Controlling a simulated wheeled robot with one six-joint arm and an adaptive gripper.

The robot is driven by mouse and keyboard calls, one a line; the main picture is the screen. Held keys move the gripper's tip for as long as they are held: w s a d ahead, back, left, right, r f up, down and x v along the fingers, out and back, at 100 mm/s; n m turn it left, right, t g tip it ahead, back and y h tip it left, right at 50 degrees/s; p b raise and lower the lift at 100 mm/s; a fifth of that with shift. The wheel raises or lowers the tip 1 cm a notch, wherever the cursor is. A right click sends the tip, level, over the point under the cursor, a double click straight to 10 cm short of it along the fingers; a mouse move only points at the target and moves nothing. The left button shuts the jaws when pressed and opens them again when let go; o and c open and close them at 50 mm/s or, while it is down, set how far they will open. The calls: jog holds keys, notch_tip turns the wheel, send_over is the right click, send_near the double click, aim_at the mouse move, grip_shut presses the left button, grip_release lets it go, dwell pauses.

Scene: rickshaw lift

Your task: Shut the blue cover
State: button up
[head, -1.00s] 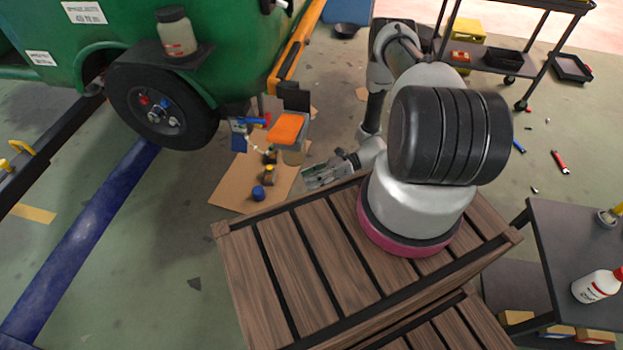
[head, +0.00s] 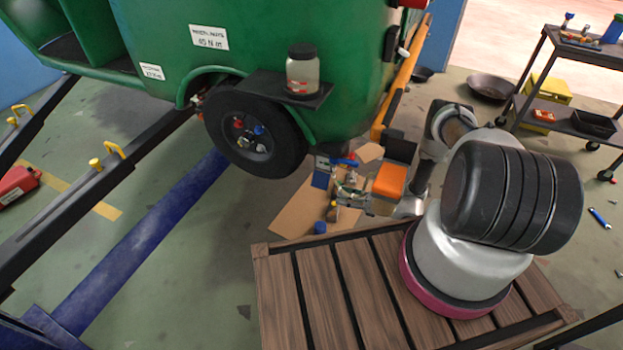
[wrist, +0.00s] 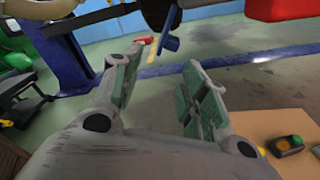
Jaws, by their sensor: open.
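A small blue cover (head: 321,180) hangs down under the green rickshaw body, beside the wheel. It also shows in the wrist view as a flat blue flap (wrist: 171,43) hanging tilted under a dark part, just beyond the fingertips. My gripper (wrist: 163,62) is open and empty, its two green-padded fingers apart on either side of the flap's lower end. In the head view my gripper (head: 345,190) is small and partly hidden among parts near the cover. I cannot tell whether a finger touches the cover.
An orange-topped part (head: 389,182) with a dark block stands right of my gripper. The rickshaw wheel (head: 256,135) is to the left. Cardboard (head: 298,212) with a blue cap (head: 320,227) lies below. A wooden pallet (head: 300,300) is in front.

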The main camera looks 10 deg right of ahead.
aim_at(324, 183)
jog(key=shift+m+t, duration=0.6)
jog(key=x, duration=0.3)
jog(key=w+x, duration=0.1)
jog(key=x, duration=0.2)
jog(key=d+r+x, duration=0.1)
jog(key=x, duration=0.2)
jog(key=shift+w, duration=0.3)
